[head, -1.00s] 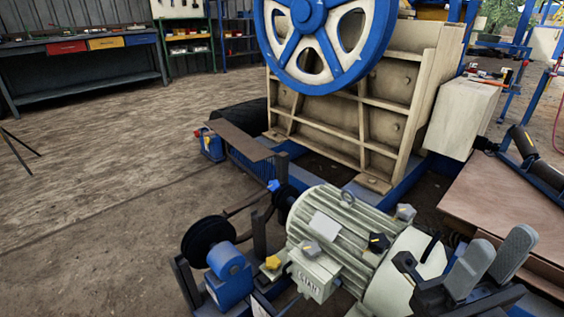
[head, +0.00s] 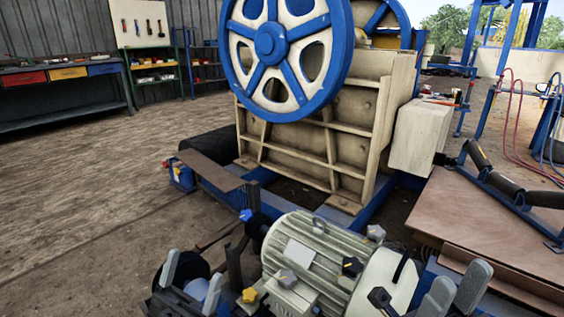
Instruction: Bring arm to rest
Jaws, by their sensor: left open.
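My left gripper (head: 191,280) shows at the bottom left of the head view, its two grey fingers apart with nothing between them. It is in front of the dark pulley (head: 180,272) and hides part of it. My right gripper (head: 456,293) is at the bottom right, to the right of the motor. Its two grey fingers stand apart and empty. The grey-green electric motor (head: 318,257) lies between the grippers, with several star-shaped knobs on and around it, among them a yellow knob (head: 249,295) and a black knob (head: 352,266).
The jaw crusher (head: 315,140) with its blue and white flywheel (head: 271,42) stands behind the motor. A brown plate (head: 480,225) with a roller (head: 476,155) is at the right. A workbench (head: 62,110) stands at the back left. Open ground (head: 75,180) lies at the left.

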